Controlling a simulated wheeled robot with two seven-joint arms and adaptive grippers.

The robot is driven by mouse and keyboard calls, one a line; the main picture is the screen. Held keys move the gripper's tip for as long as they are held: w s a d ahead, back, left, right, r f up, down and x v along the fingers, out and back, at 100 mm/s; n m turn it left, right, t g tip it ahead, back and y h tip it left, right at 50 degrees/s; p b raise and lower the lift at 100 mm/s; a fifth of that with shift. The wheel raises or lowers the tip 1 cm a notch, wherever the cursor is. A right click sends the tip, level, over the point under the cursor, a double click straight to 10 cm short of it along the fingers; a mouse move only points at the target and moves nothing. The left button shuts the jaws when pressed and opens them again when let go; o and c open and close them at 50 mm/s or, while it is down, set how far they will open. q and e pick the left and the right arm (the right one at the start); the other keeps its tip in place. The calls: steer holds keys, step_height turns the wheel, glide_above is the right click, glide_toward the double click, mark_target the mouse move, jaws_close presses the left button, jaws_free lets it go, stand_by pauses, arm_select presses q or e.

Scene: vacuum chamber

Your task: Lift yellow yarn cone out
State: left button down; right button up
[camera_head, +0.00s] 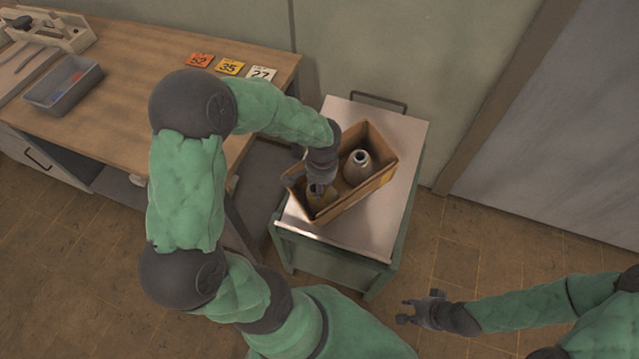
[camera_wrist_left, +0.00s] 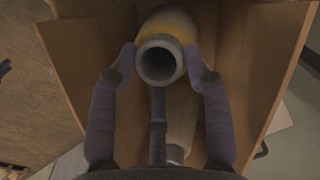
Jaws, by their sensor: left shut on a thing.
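The yellow yarn cone (camera_wrist_left: 170,22) stands in a brown box (camera_wrist_left: 265,60), its pale open top facing the left wrist camera. Only a little of it shows in the head view, under my left gripper (camera_head: 318,189). In the left wrist view my left gripper (camera_wrist_left: 161,62) has its fingers on both sides of the cone's top and is shut on it. The box (camera_head: 378,183) sits on a small cart. My right gripper (camera_head: 419,312) is open and empty, apart from the cart at the lower right.
A pale grey cone (camera_head: 358,167) stands in the other part of the box. The cart (camera_head: 405,135) has a bare top around the box. A wooden workbench (camera_head: 130,60) at the left holds a grey bin (camera_head: 64,86) and number cards (camera_head: 230,67). A wall is behind.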

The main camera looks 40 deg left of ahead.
arm_select(q)
steer(key=s+d+r+p, duration=0.1)
steer(key=s+r+p, duration=0.2)
steer(key=r+p, duration=0.4)
steer(key=s+d+r+p, duration=0.1)
steer(key=s+r+p, duration=0.3)
steer(key=r, duration=0.7)
steer(key=shift+r+p, duration=0.2)
steer(key=shift+p, duration=1.15)
stand_by(0.4)
steer(key=shift+d, duration=0.1)
